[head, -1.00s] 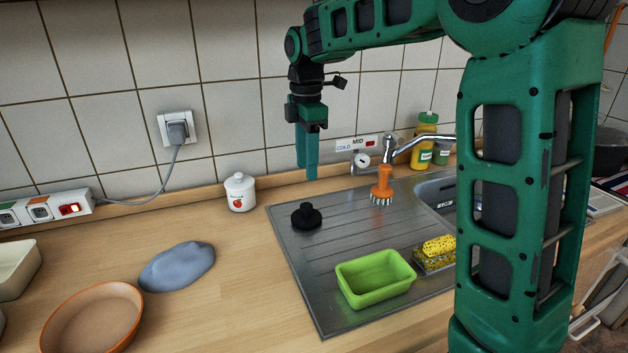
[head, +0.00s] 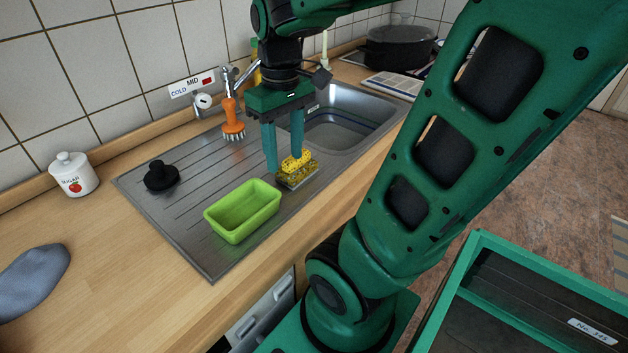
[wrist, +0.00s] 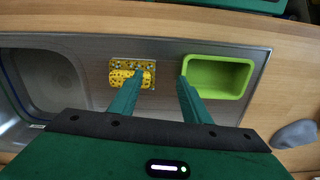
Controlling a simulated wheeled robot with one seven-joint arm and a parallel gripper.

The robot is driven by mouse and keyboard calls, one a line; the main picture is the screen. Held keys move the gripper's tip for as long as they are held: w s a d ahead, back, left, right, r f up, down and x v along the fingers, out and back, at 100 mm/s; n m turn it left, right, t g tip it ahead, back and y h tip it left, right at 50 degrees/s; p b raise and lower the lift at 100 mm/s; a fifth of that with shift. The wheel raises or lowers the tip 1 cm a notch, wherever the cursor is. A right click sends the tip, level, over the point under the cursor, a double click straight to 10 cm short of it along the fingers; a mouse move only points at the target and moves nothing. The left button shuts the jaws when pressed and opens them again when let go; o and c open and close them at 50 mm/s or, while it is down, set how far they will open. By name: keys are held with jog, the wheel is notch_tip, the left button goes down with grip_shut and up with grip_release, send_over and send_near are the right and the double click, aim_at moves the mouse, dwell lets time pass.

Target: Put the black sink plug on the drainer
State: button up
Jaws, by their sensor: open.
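The black sink plug (head: 161,176) sits on the ribbed steel drainer (head: 195,255), near its back left corner in the head view. It does not show in the wrist view. My gripper (head: 284,165) is open and empty, with its fingers pointing down over the right part of the drainer, close to a yellow sponge. In the wrist view my gripper (wrist: 158,82) has its fingertips apart, between the sponge and the green tub. The plug is well to the left of my gripper in the head view.
A green tub (head: 242,211) and a yellow sponge on a holder (head: 297,172) stand along the drainer's front. An orange brush (head: 232,120) stands at the back near the tap. The sink basin (head: 345,120) lies right. A sugar jar (head: 73,174) and grey cloth (head: 33,280) lie left.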

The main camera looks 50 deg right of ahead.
jog(key=s+f+m, duration=0.1)
jog(key=s+m, duration=0.1)
jog(key=s, duration=0.1)
jog(key=s+f+m, duration=0.1)
jog(key=s, duration=0.1)
jog(key=s+f+m, duration=0.2)
jog(key=s, duration=0.1)
jog(key=shift+s+d+m, duration=0.3)
